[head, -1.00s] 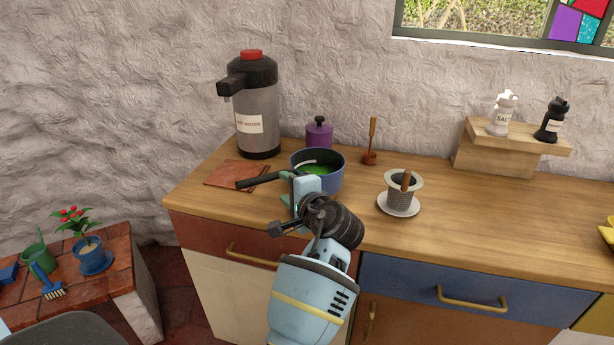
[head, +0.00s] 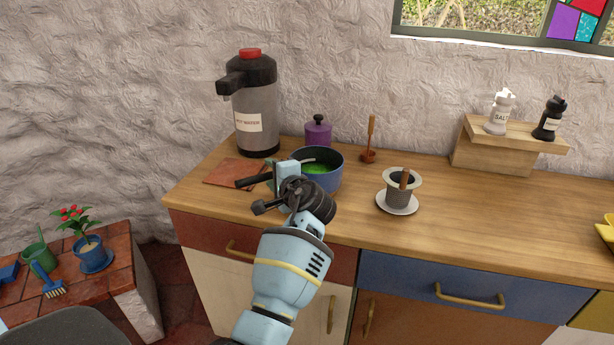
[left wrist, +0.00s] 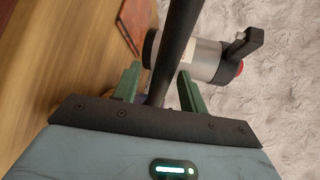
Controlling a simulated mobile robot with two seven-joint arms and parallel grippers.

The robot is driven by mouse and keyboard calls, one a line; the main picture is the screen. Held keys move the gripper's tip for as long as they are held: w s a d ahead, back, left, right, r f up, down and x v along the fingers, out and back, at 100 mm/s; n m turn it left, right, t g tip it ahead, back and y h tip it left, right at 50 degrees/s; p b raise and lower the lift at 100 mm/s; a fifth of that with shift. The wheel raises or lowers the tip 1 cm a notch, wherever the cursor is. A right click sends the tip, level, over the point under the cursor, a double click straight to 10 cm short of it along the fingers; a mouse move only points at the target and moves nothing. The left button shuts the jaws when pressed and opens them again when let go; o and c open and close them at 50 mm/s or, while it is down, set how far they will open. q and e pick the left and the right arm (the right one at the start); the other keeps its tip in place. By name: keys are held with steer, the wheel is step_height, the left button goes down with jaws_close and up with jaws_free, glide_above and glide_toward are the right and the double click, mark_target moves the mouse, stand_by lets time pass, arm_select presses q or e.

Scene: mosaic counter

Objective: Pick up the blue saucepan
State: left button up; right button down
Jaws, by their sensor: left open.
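The blue saucepan (head: 328,181), with green contents, stands upright on the wooden counter. Its black handle (head: 249,181) points left. My left gripper (head: 272,180) is at the handle, close to the pan's left side; its own wrist hides part of the handle and pan. In the left wrist view the black handle (left wrist: 177,45) runs between the two green fingers of the left gripper (left wrist: 158,88). The fingers are open, one on each side of the handle, with a gap visible. My right gripper is not in view.
A hot water dispenser (head: 258,115) stands behind the handle, near a brown board (head: 225,172). A purple lidded pot (head: 318,132) and a wooden tool on a stand (head: 369,155) are behind the pan. A strainer cup on a saucer (head: 398,208) is to its right.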

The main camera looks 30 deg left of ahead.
arm_select(q)
jaws_close()
steer(key=shift+f, duration=0.1)
stand_by(1.2)
steer(key=shift+r, duration=0.2)
